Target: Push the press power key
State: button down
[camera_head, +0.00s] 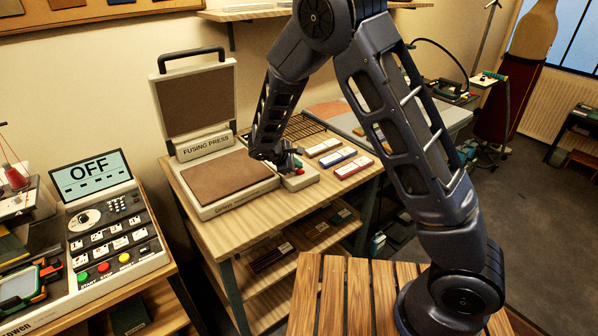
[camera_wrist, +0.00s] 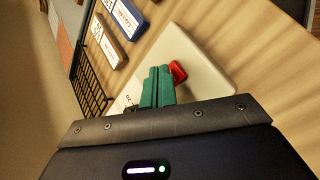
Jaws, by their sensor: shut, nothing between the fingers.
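The fusing press (camera_head: 205,146) stands open on a wooden table, its lid raised. A pale control panel (camera_head: 303,180) is at its right side and also shows in the wrist view (camera_wrist: 205,65). A red key (camera_wrist: 178,72) is on this panel; it is small in the head view (camera_head: 300,171). My gripper (camera_wrist: 158,80) is shut and empty, its green fingertips low over the panel right beside the red key. In the head view my gripper (camera_head: 291,163) is at the panel. I cannot tell whether the fingertips touch the key. The fingers hide part of the panel.
Several labelled blocks (camera_head: 338,157) lie right of the panel. A dark wire rack (camera_wrist: 90,97) lies behind it. A console (camera_head: 105,225) at the left has a screen reading OFF and coloured buttons. A slatted wooden surface (camera_head: 335,295) is in front.

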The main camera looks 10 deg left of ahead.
jog(key=shift+f, duration=0.5)
dwell(0.8)
jog(key=shift+r, duration=0.95)
jog(key=shift+r, duration=0.1)
jog(key=shift+r, duration=2.9)
